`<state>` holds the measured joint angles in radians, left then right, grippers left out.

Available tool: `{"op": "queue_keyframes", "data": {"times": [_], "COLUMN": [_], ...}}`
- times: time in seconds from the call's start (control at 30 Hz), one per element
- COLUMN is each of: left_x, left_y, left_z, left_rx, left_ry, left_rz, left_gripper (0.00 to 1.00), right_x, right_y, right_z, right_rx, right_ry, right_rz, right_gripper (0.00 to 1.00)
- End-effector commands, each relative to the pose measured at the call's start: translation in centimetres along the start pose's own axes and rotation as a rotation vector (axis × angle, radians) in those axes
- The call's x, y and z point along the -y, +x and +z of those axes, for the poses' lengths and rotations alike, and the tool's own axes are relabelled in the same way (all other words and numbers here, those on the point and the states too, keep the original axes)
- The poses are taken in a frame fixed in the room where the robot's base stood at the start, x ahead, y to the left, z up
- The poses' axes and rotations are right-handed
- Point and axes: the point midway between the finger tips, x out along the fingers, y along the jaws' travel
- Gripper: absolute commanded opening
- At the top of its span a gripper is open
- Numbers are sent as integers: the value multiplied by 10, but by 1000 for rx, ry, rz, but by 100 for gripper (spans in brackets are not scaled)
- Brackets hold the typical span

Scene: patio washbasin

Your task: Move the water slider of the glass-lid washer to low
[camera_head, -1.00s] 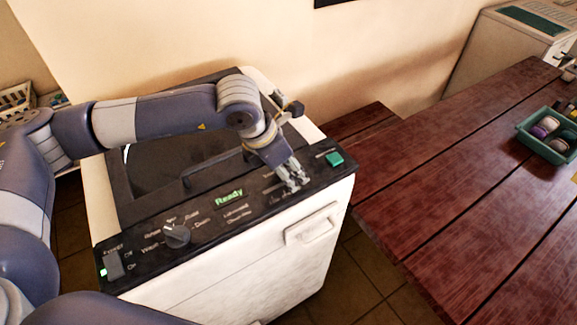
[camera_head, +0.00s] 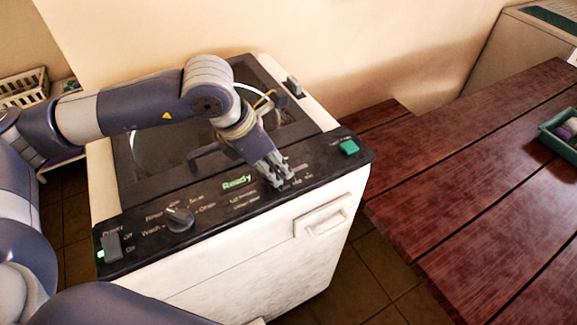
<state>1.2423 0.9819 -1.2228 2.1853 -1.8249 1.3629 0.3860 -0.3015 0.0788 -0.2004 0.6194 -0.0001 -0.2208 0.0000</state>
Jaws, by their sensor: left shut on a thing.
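The washer (camera_head: 250,246) is a white machine with a black control panel along its front top edge and a dark, partly see-through lid (camera_head: 160,150). My left gripper (camera_head: 276,181) is over the panel's water slider area, between the green "Ready" display and the green button, with its fingers pointing down. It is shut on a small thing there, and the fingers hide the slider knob. Small marks of the slider scale show just right of the fingers, too small to read. My right gripper is not in view.
The panel also has a round dial (camera_head: 180,219), a power switch (camera_head: 112,246) at the left and a green button (camera_head: 349,147) at the right. A wooden table (camera_head: 480,190) with a teal tray (camera_head: 560,135) stands right. A basket (camera_head: 23,88) is at back left.

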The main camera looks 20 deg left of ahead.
Motion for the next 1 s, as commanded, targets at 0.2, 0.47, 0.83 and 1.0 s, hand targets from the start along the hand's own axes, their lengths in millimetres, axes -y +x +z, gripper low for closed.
{"op": "queue_keyframes", "data": {"times": [0.2, 0.47, 0.83, 1.0], "left_x": [0, 0, 0, -1], "left_y": [-3, -3, -7, -32], "left_z": [-4, -4, -3, -3], "left_rx": [-7, -7, -4, -1], "left_ry": [2, 2, 1, 2], "left_rz": [3, 2, 1, 5], "left_gripper": [0, 45, 45, 45], "right_x": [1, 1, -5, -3], "right_y": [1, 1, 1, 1], "right_z": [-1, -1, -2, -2], "right_rx": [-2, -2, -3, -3], "right_ry": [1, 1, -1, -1], "right_rz": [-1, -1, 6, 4], "right_gripper": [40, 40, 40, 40]}}
